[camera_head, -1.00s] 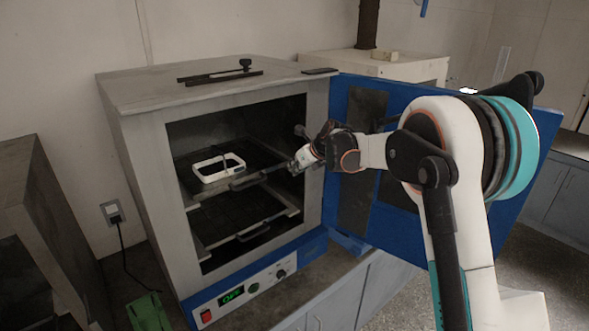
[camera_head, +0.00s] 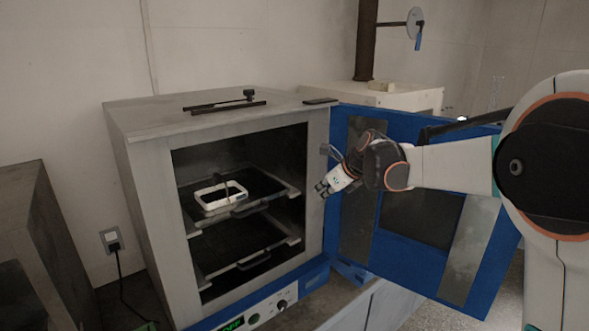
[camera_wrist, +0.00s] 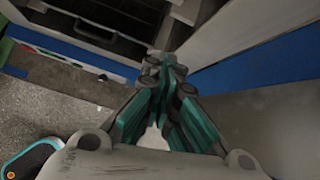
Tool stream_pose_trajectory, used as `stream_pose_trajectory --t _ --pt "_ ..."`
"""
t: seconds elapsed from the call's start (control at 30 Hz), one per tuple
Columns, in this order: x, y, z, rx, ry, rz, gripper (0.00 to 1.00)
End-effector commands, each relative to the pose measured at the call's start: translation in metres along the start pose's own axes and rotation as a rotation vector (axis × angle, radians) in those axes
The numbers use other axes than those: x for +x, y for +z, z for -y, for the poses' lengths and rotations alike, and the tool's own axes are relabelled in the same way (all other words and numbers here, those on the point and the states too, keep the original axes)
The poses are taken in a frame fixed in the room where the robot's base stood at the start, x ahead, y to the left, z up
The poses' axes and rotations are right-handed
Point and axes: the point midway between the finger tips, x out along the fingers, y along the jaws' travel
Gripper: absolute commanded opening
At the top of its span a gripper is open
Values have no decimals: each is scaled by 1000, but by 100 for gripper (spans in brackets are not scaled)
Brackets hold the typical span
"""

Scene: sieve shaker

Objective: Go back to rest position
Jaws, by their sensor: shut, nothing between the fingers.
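My gripper (camera_head: 321,188) is in front of the open blue door, just right of the oven opening and outside it. In the wrist view my gripper (camera_wrist: 164,66) has its teal fingers together with nothing between them. The grey oven (camera_head: 160,215) stands open. A white-rimmed container (camera_head: 205,207) with a dark inside and a raised handle sits on the upper rack (camera_head: 262,206), apart from my gripper.
The blue door (camera_head: 480,245) is swung open to the right, behind my arm. A lower rack (camera_head: 225,262) is in the oven. A dark handled part (camera_head: 225,106) lies on the oven top. Another grey box (camera_head: 50,240) stands at left.

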Motion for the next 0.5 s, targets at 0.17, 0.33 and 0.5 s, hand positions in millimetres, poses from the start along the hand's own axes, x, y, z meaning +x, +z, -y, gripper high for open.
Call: stream_pose_trajectory --t 0.17,0.33,0.5 --pt "-37 -39 -37 -342 -26 -53 0" --pt "-70 -80 -73 -683 -37 -112 0" --pt "-97 -127 -110 -1024 -30 -177 0"
